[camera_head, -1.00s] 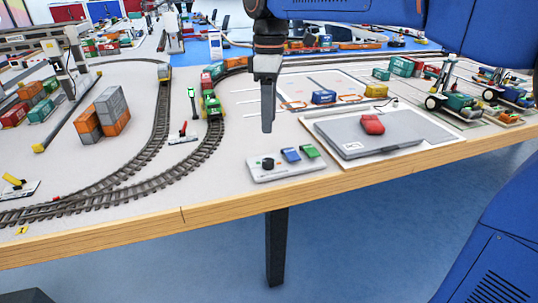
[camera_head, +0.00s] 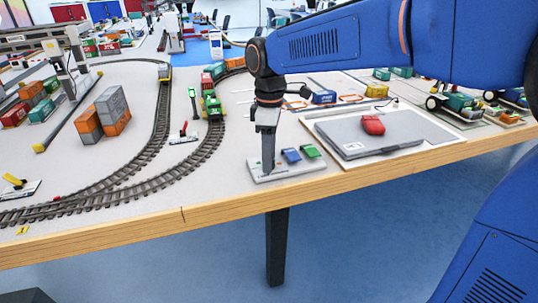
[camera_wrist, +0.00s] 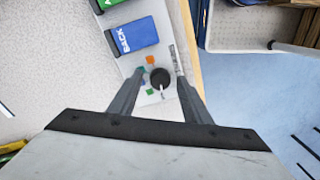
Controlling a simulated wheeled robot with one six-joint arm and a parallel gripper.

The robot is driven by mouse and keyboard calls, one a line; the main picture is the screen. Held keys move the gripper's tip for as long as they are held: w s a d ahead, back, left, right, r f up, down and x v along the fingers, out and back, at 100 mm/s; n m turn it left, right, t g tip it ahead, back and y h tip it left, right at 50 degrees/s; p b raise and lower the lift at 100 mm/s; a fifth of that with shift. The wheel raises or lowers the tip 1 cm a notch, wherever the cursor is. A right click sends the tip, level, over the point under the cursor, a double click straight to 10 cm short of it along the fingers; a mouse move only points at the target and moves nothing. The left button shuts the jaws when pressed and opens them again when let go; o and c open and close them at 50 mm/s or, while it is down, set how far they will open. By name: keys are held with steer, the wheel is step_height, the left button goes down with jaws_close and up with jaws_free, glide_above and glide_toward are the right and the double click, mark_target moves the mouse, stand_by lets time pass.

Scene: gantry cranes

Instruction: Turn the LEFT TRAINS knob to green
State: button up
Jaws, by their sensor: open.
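The control panel (camera_head: 316,165) is a pale box at the table's front edge. Its dark round knob (camera_wrist: 159,78) shows in the wrist view, with a pale pointer line at its lower side. An orange mark (camera_wrist: 151,60) is above the knob and a green mark (camera_wrist: 150,91) at its lower left. My gripper (camera_wrist: 157,66) is open, with one finger on each side of the knob; I cannot tell whether they touch it. In the head view my gripper (camera_head: 267,170) is down at the panel's left end and hides the knob. Panel lettering by the knob is unreadable.
A blue BACK button (camera_wrist: 133,36) and a green button (camera_head: 310,151) are on the same panel. A grey laptop-like case (camera_head: 365,138) with a red object (camera_head: 373,124) lies to the right. Train tracks (camera_head: 200,155) run to the left.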

steer(key=c, duration=1)
steer(key=shift+c, duration=0.2)
steer(key=shift+m, duration=0.3)
steer(key=m, duration=0.3)
steer(key=shift+m, duration=2)
steer(key=o, duration=1)
